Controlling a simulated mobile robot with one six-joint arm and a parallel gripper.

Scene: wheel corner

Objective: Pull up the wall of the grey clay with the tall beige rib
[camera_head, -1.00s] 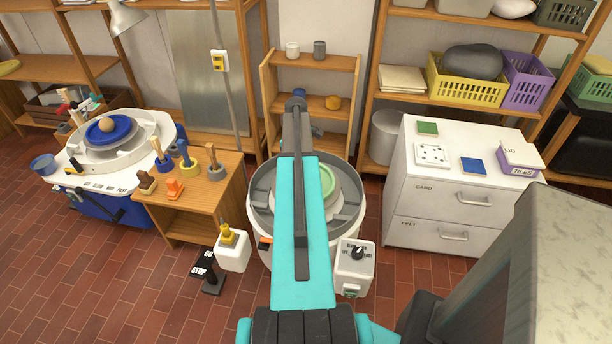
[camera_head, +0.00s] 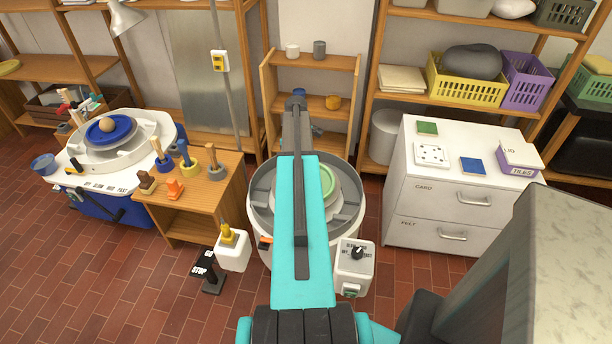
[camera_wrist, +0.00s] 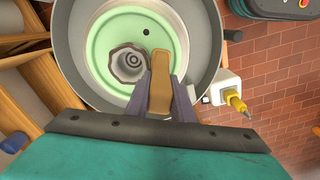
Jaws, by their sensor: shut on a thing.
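My gripper (camera_wrist: 162,88) is shut on the tan-beige rib (camera_wrist: 160,70), whose rounded end points away from the wrist. The grey clay (camera_wrist: 128,63) is a small open cup-like form with a wavy rim and a dark hollow. It stands on the green disc (camera_wrist: 98,50) of the wheel. The rib is just right of the clay in the wrist view; I cannot tell whether they touch. In the head view, my arm hides the gripper, rib and clay, and only the right edge of the green disc (camera_head: 328,184) shows.
The grey wheel basin (camera_head: 262,196) surrounds the disc. A white box with a dial (camera_head: 355,268) and a white box with a yellow-handled tool (camera_head: 232,250) flank it. A wooden stand with tools (camera_head: 205,195) and another wheel (camera_head: 110,140) are left; a white cabinet (camera_head: 450,215) is right.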

